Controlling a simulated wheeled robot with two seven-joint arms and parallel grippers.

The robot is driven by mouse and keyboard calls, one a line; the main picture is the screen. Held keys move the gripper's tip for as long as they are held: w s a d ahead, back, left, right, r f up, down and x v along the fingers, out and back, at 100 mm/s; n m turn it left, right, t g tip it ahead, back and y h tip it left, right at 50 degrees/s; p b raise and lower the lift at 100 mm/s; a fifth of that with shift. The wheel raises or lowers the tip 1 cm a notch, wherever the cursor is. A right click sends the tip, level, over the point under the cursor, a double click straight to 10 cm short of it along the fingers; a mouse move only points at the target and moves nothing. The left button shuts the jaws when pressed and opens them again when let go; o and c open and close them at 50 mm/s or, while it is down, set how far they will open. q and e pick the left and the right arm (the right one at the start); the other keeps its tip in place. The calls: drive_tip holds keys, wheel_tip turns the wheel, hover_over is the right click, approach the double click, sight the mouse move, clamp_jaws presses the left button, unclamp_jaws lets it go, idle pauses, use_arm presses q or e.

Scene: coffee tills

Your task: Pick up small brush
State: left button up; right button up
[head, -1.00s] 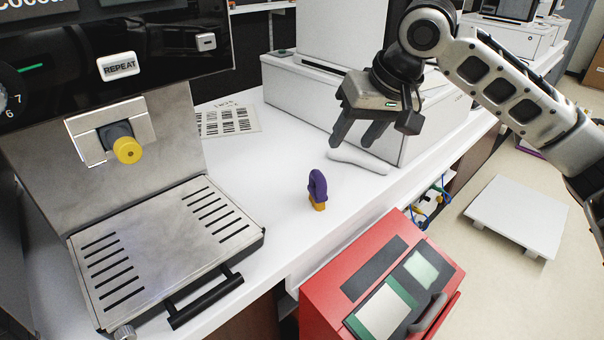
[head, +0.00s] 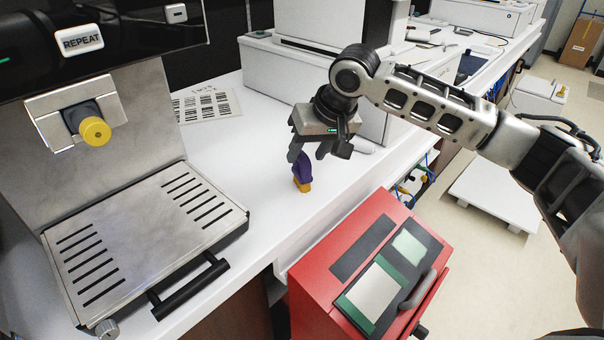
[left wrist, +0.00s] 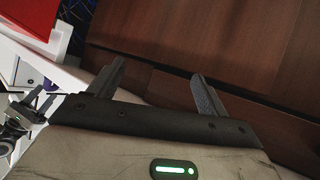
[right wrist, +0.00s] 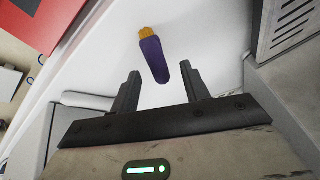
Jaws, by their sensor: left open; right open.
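The small brush has a purple handle and yellow bristles. In the head view the brush (head: 302,172) stands on the white counter, partly covered by my right gripper (head: 311,156). In the right wrist view the brush (right wrist: 153,58) lies just beyond and between the fingertips of the right gripper (right wrist: 159,82), bristles pointing away. The right gripper is open and empty. My left gripper (left wrist: 155,72) shows only in the left wrist view, open and empty, facing brown wooden panels, away from the brush.
A coffee machine with a metal drip tray (head: 145,235) stands at the left. A red card terminal (head: 330,255) is in front of the counter. A white box (head: 270,80) stands behind the brush. A barcode sheet (head: 207,104) lies flat. The counter (head: 240,150) between them is clear.

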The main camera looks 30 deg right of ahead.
sight(305, 155)
drive_tip(key=x, duration=0.3)
drive_tip(key=shift+w+f, duration=0.1)
clamp_jaws()
drive_tip(key=shift+r, duration=0.65)
wheel_tip(305, 155, up, 3)
drive_tip(key=shift+d+f, duration=0.15)
drive_tip(key=shift+f, duration=0.05)
drive_tip(key=s+d+r, duration=0.7)
drive_tip(key=s+r, duration=0.2)
drive_tip(key=s, duration=0.3)
drive_tip(key=shift+p, duration=0.35)
drive_tip(key=c, duration=1)
unclamp_jaws()
drive_tip(key=shift+r, duration=0.1)
